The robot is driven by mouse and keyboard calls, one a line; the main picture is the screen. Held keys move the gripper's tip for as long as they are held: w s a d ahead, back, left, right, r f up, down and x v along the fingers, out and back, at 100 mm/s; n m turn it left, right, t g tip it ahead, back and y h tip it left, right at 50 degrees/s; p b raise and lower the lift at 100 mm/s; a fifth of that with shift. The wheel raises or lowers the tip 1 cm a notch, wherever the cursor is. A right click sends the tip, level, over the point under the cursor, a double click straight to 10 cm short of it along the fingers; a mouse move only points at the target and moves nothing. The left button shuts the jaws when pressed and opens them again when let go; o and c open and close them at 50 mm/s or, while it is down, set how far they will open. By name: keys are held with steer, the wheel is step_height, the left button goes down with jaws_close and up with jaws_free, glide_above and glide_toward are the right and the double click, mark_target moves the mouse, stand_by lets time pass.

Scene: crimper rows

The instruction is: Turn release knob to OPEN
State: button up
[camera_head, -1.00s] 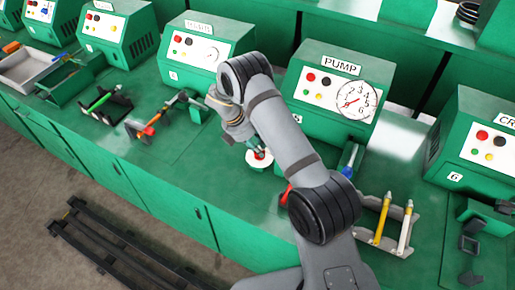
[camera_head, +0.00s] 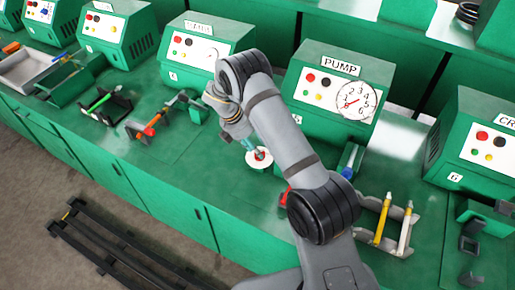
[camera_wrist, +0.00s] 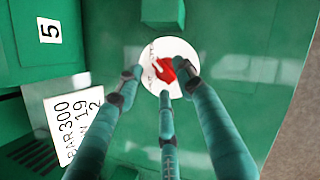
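The red release knob (camera_wrist: 167,71) sits on a round white dial plate (camera_wrist: 151,49) with small lettering that I cannot read. A pale pointer mark shows on or beside the knob. In the head view the dial plate (camera_head: 260,165) lies on the green bench in front of the pump, with the knob (camera_head: 259,155) partly hidden. My gripper (camera_wrist: 160,80) has three teal fingers spread around the knob, with visible gaps at the left and below. In the head view my gripper (camera_head: 248,145) hangs just above the plate. Whether any fingertip touches the knob is unclear.
The green pump box (camera_head: 330,90) with a gauge stands behind. A white label (camera_wrist: 75,125) reading "BAR300" lies left of the plate in the wrist view. A rack with yellow and white tools (camera_head: 390,228) stands at right; an orange-handled tool (camera_head: 152,128) is at left.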

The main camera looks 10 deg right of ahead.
steer(key=v, duration=1)
steer(key=shift+r, duration=0.25)
steer(key=x, duration=1.2)
steer(key=shift+a, duration=0.1)
